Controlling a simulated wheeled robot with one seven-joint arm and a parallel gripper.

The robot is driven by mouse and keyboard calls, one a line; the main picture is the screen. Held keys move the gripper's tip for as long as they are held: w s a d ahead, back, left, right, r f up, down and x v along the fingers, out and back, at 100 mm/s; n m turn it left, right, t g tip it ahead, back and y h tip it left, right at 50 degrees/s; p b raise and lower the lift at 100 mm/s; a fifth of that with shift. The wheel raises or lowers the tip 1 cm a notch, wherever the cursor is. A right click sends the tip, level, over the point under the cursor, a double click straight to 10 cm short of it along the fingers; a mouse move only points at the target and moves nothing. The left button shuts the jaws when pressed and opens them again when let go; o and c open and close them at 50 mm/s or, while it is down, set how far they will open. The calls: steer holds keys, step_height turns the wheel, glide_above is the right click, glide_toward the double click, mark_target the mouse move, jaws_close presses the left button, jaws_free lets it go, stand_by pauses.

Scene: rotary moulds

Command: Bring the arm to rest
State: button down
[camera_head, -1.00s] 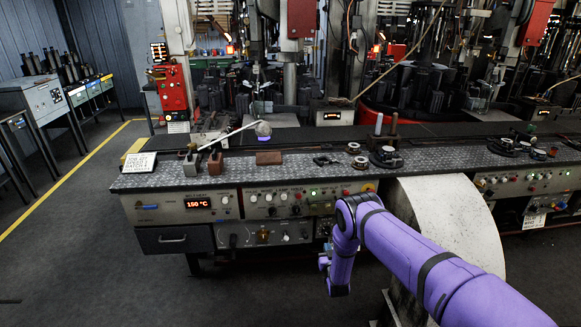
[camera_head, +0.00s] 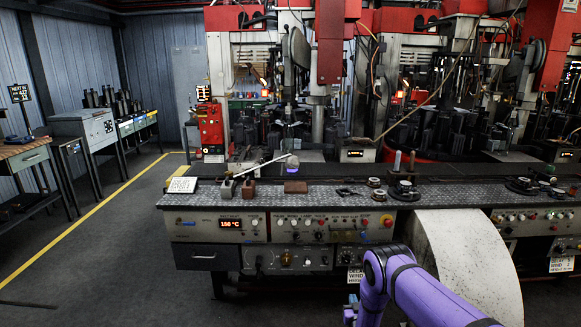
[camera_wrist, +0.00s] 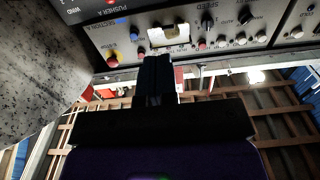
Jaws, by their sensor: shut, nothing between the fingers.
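My purple arm (camera_head: 425,290) is folded low at the bottom right of the head view, in front of the control bench. Its gripper end is cut off by the lower edge there. In the wrist view my gripper (camera_wrist: 157,62) shows as two dark fingers close together with nothing between them. The fingers point toward the underside of the bench's control panel (camera_wrist: 205,30), and I see no contact with it.
The metal-topped bench (camera_head: 330,203) holds a long-handled tool (camera_head: 262,166) and several small parts. A pale curved guard (camera_head: 465,265) stands beside my arm. Red moulding machines (camera_head: 330,45) rise behind. The floor at left (camera_head: 120,260) is clear.

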steer(key=w+r+g, duration=0.1)
steer(key=w+r, duration=0.2)
steer(key=r, duration=0.6)
steer(key=w+r+g, duration=0.1)
steer(key=w+r, duration=0.2)
steer(key=r, duration=0.6)
steer(key=w+r+g, duration=0.1)
steer(key=w+r, duration=0.3)
steer(key=r, duration=0.5)
steer(key=s+d+r+g, duration=0.1)
steer(key=s+r, duration=0.2)
steer(key=r, duration=0.6)
steer(key=s+d+r+g, duration=0.1)
steer(key=s+r, duration=0.2)
steer(key=r, duration=0.6)
steer(key=s+r+g, duration=0.1)
steer(key=s+r, duration=0.3)
steer(key=r, duration=0.5)
steer(key=s+d+r+g, duration=0.1)
steer(key=s+r+g, duration=0.1)
steer(key=s+r, duration=0.75)
steer(key=s+d+r+g, duration=0.15)
steer(key=s+r, duration=0.35)
steer(key=s, duration=0.9)
steer(key=s+d+g, duration=0.1)
steer(key=s+g, duration=0.2)
steer(key=s, duration=2.5)
steer(key=shift+d, duration=0.25)
